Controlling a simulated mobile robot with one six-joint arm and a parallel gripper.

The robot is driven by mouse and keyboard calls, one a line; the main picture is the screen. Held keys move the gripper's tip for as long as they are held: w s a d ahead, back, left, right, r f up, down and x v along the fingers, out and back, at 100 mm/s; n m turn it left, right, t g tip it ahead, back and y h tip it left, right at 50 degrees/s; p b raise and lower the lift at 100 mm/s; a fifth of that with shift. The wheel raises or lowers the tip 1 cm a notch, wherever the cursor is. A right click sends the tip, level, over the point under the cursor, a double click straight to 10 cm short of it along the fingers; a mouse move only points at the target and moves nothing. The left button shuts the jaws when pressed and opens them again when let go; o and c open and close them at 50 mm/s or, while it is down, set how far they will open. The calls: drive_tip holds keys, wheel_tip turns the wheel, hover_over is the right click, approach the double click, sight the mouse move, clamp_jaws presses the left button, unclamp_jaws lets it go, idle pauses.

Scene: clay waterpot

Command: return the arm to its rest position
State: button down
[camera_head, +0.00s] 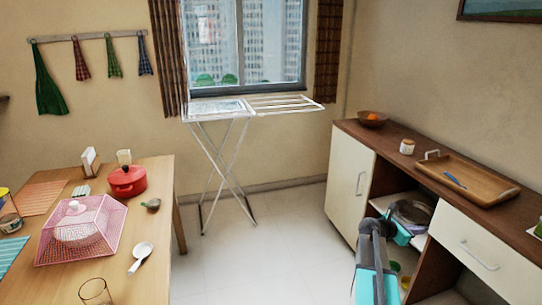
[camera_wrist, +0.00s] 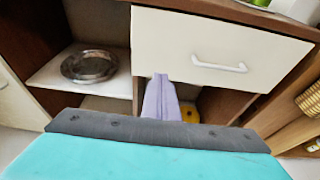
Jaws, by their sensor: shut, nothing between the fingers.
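My gripper (camera_wrist: 160,78) shows in the wrist view as two pale purple fingers closed together with nothing between them. Its tips appear in front of the cabinet's open compartment, just below the white drawer front (camera_wrist: 222,50); I cannot tell the gap to it. In the head view my arm (camera_head: 375,275) stands at the lower right, bent toward the sideboard's open shelves. Its teal wrist part (camera_head: 401,235) is close to the shelf opening, and the fingertips cannot be made out there.
The wooden sideboard (camera_head: 455,176) bears a tray (camera_head: 485,188), a bowl (camera_head: 372,119) and a jar (camera_head: 407,147). A round metal dish (camera_wrist: 88,66) lies on its shelf. A drying rack (camera_head: 228,150) and a laid table (camera_head: 155,190) stand further left. The floor (camera_head: 270,250) between is clear.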

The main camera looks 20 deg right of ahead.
drive_tip(key=w+a+f+n+t, duration=0.1)
drive_tip(key=w+a+f+n, duration=0.1)
drive_tip(key=w+a+f, duration=0.4)
drive_tip(key=s+a+f+y+p, duration=0.1)
drive_tip(key=s+a+f+y, duration=0.1)
drive_tip(key=a+f, duration=0.95)
drive_tip(key=s+a+f+y, duration=0.1)
drive_tip(key=a+f+y, duration=0.2)
drive_tip(key=a+f, duration=0.8)
drive_tip(key=s+a+f+m+g+y+p, duration=0.1)
drive_tip(key=s+a+f+m+y, duration=0.2)
drive_tip(key=s+a, duration=0.55)
drive_tip(key=s+a+f+m+g+y, duration=0.15)
drive_tip(key=s+a+f, duration=0.4)
drive_tip(key=a, duration=0.55)
drive_tip(key=s+a+f+m+g+y, duration=0.1)
drive_tip(key=s+a+m+g+y, duration=0.2)
drive_tip(key=s+a+m, duration=1.1)
drive_tip(key=shift+s+a+f+m+y, duration=0.2)
drive_tip(key=shift+s+m+y, duration=0.35)
drive_tip(key=shift+s+y, duration=0.3)
